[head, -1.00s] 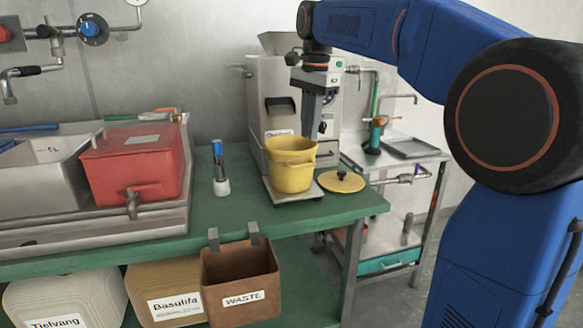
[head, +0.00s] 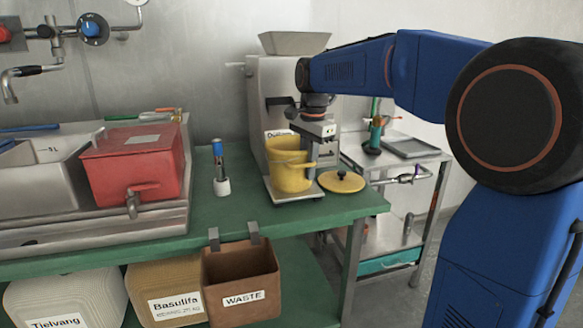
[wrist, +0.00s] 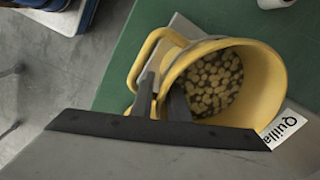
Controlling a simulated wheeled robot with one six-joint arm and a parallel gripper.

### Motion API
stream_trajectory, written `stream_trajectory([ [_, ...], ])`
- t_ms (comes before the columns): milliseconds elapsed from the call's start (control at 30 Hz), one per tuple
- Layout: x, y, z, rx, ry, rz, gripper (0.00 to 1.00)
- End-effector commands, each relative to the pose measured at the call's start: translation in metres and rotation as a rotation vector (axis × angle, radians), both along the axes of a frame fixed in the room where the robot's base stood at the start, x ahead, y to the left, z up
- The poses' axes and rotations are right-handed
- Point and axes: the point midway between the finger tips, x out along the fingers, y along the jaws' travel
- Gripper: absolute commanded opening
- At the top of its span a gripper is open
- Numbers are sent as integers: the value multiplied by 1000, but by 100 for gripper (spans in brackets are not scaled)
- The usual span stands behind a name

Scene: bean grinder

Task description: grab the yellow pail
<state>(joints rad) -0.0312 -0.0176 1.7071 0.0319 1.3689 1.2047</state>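The yellow pail (head: 285,176) stands upright on the metal base of the grinder (head: 262,105). In the wrist view the pail (wrist: 265,85) is open at the top and holds many small brownish pieces; its loop handle (wrist: 142,58) sticks out to the left. My gripper (head: 311,160) is lowered at the pail's right side. In the wrist view my gripper (wrist: 163,98) straddles the pail's rim beside the handle, one finger outside and one inside. A gap shows between the fingers, so it looks open. The lower fingertips are hidden.
A yellow lid (head: 342,182) with a dark knob lies right of the pail on the green bench (head: 230,217). A blue-and-white bottle (head: 220,170) stands to the left. A brown waste bin (head: 240,280) hangs at the front edge. A metal side table (head: 395,160) is behind.

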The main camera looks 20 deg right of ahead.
Motion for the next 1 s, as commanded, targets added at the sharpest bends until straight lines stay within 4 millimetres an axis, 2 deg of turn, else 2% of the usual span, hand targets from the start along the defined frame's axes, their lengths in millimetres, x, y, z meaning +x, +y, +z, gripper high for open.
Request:
stream_trajectory([
  [300,0,0,-5,0,0,0,14],
  [367,0,0,-5,0,1,0,0],
  [1000,0,0,-5,0,1,0,0],
])
